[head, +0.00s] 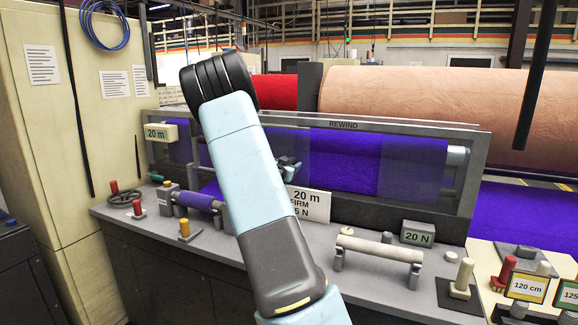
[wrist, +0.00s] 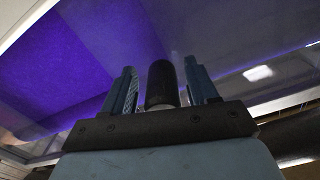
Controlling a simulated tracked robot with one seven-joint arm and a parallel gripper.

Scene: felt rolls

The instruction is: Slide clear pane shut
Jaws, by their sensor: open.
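The clear pane (head: 255,150) is a see-through sheet in the front of the grey frame marked REWIND, before the purple felt. The felt looks brighter in a middle strip and duller on both sides, so the pane's edges are hard to make out. My gripper (head: 289,168) is at the front of the pane, partly hidden by my arm in the head view. In the wrist view my gripper (wrist: 163,82) is open, its two blue fingers on either side of a dark round knob (wrist: 162,84). A gap shows between knob and fingers.
A sign reading 20 m, FIRM (head: 308,202) stands below my gripper. A pale roller (head: 378,248) and a 20 N block (head: 417,233) are on the bench to the right. A crank wheel (head: 125,197) and several coloured handles are at the left.

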